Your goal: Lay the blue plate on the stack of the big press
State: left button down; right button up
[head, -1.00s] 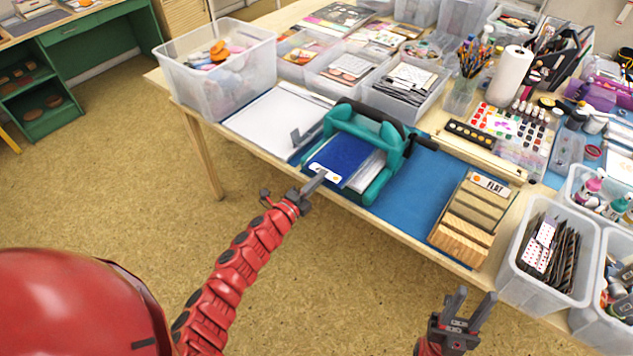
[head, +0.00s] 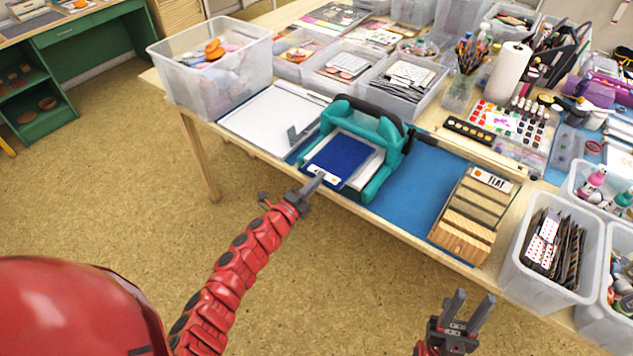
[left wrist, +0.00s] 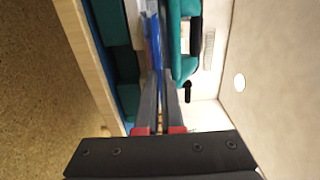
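The blue plate (head: 341,156) has a white label strip at its near edge and sits at the front of the big teal press (head: 377,182). My left gripper (head: 318,180) is shut on the plate's near, labelled edge. In the left wrist view the plate (left wrist: 155,45) is seen edge-on between the two fingers (left wrist: 161,95). The pale stack (head: 370,162) of the press shows around the plate; I cannot tell whether the plate touches it. My right gripper (head: 471,308) is open and empty, in front of the table and away from the press.
A white board (head: 262,122) lies left of the press. A wooden block rack marked FLAT (head: 470,215) stands on the blue mat (head: 412,193) to the right. Clear bins (head: 215,75) and art supplies crowd the back and right of the table.

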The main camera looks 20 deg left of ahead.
pick_arm(q)
jog(key=shift+r, duration=0.1)
dwell(0.7)
jog(key=shift+f+b, duration=0.4)
jog(key=shift+b, duration=0.3)
dwell(0.4)
jog(key=c, duration=1)
grip_release()
jog(key=shift+s, duration=0.2)
jog(key=v, duration=0.4)
jog(key=shift+s+a, duration=0.2)
jog(key=shift+s, duration=0.15)
